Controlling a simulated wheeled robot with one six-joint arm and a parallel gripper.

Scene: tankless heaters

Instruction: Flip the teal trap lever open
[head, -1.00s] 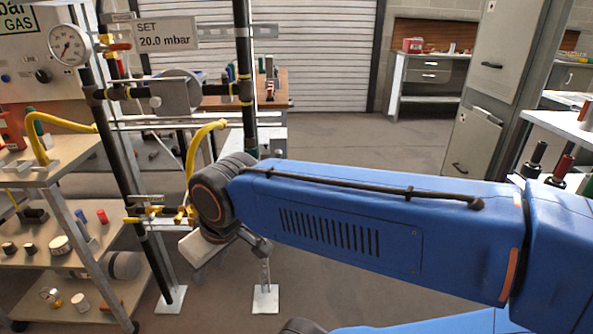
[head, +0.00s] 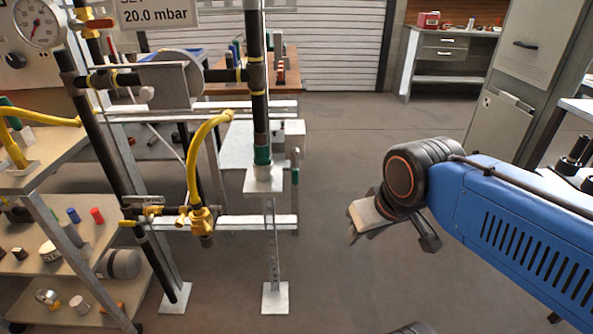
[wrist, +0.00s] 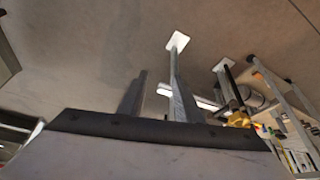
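A teal fitting (head: 262,156) sits low on the black vertical pipe in the head view, just above a pale plate on a metal stand. A small teal piece (head: 295,174) hangs just right of it; I cannot tell for sure which part is the lever. My gripper (wrist: 158,88) shows two separated grey fingers in the wrist view, with nothing between them. In the head view my wrist and gripper are right of the stand, apart from it and over open floor. The fingertips are not clear there.
A yellow hose (head: 193,160) and brass valve (head: 201,222) are left of the teal fitting. Metal rails (head: 240,222) cross behind the stand (head: 270,250). A shelf cart (head: 50,240) is at far left. Floor between the stand and my arm is clear.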

